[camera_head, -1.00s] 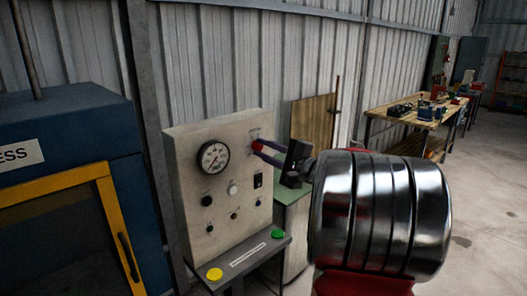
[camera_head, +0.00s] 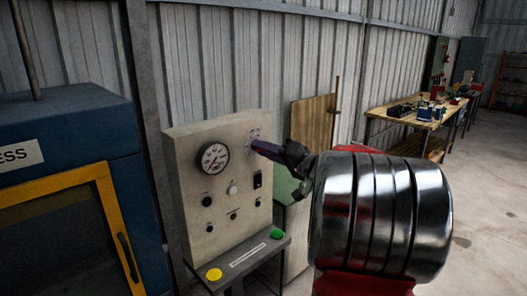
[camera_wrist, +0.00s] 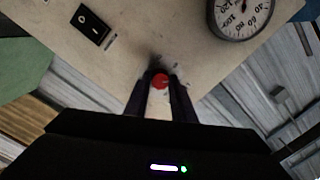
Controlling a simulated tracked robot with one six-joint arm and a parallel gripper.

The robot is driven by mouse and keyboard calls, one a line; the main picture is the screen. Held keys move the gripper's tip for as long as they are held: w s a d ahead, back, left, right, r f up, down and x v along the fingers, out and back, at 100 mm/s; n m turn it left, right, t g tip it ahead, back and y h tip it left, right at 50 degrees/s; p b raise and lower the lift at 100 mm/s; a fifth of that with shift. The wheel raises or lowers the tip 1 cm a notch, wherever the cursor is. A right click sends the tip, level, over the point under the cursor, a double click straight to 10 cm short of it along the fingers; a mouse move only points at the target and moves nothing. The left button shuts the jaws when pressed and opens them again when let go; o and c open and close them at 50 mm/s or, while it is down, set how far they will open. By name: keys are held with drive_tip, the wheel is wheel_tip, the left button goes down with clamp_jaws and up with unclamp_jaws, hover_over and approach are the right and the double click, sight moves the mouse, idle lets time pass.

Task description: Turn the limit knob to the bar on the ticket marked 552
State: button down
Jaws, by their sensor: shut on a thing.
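A red knob (camera_wrist: 159,81) on the control panel (camera_head: 182,190) shows between my fingers in the wrist view. My gripper (camera_wrist: 160,84) is shut on it, one dark finger on each side. In the head view my gripper (camera_head: 254,146) reaches the panel's upper right, and its fingers hide the knob. Small dark scale marks sit on the panel just above the fingers there, too small to read. The knob's pointer and its setting cannot be made out. No ticket marked 552 can be made out in either view.
A round gauge (camera_head: 213,158) is left of the knob, with a black rocker switch (camera_head: 257,181) below it. Green (camera_head: 278,234) and yellow (camera_head: 215,274) buttons are on the lower shelf. A blue press (camera_head: 75,130) stands left, a workbench (camera_head: 420,118) far right.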

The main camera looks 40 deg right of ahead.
drive_tip(key=shift+a+f+n, duration=0.15)
drive_tip(key=shift+f+n, duration=0.1)
drive_tip(key=shift+n, duration=0.55)
drive_tip(key=c, duration=1.9)
unclamp_jaws()
drive_tip(key=o, duration=0.4)
drive_tip(key=shift+r, duration=0.15)
drive_tip(key=s, duration=0.4)
drive_tip(key=s+d, duration=0.1)
drive_tip(key=s, duration=0.8)
drive_tip(key=shift+s+d, duration=0.25)
drive_tip(key=shift+s, duration=0.1)
